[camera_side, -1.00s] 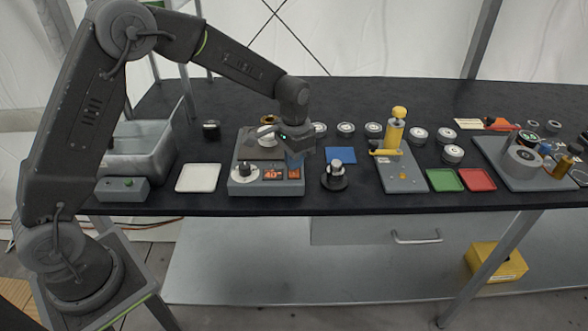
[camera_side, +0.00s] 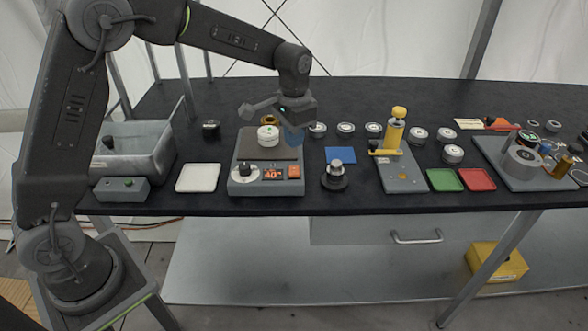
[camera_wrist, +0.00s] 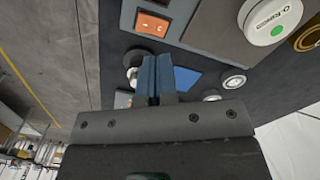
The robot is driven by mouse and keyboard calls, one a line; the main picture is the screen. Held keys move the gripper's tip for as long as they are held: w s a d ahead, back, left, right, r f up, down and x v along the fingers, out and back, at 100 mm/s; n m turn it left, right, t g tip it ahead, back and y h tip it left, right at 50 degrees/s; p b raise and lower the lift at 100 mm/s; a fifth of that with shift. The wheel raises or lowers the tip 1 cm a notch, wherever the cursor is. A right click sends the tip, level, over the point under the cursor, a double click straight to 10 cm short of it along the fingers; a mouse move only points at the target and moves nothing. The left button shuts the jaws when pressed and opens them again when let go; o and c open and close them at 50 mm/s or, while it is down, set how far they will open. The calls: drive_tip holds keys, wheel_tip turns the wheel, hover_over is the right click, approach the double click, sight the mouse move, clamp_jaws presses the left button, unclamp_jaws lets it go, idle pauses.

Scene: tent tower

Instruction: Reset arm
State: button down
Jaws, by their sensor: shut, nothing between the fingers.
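My gripper (camera_side: 293,137) hangs above the right side of the hotplate unit (camera_side: 240,185), clear of the table. Its blue fingers (camera_wrist: 155,76) are shut together with nothing between them in the wrist view. A white lidded jar (camera_side: 268,136) with a green dot stands on the unit's dark plate, to the left of my gripper. The jar (camera_wrist: 272,20) also shows in the wrist view, with lettering on its lid. The unit has a knob, a lit orange display (camera_side: 272,174) and an orange button (camera_side: 294,172).
A grey bin (camera_side: 130,160) and a white tray (camera_side: 198,178) stand to the left. A blue mat (camera_side: 341,155), a dark knobbed piece (camera_side: 335,178), a yellow press (camera_side: 394,135), green (camera_side: 443,180) and red (camera_side: 477,179) trays and several round tins lie to the right.

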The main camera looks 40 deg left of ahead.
drive_tip(key=shift+r, duration=0.15)
drive_tip(key=shift+s+r, duration=0.15)
drive_tip(key=shift+r, duration=0.15)
drive_tip(key=s+r+n+t, duration=0.2)
drive_tip(key=s+r+t, duration=0.1)
drive_tip(key=s+r, duration=0.95)
drive_tip(key=s+f+n+t, duration=0.1)
drive_tip(key=s+f+t, duration=0.1)
drive_tip(key=s, duration=1.2)
drive_tip(key=shift+a+f+t, duration=0.3)
drive_tip(key=shift+a+f, duration=0.05)
drive_tip(key=shift+a, duration=0.1)
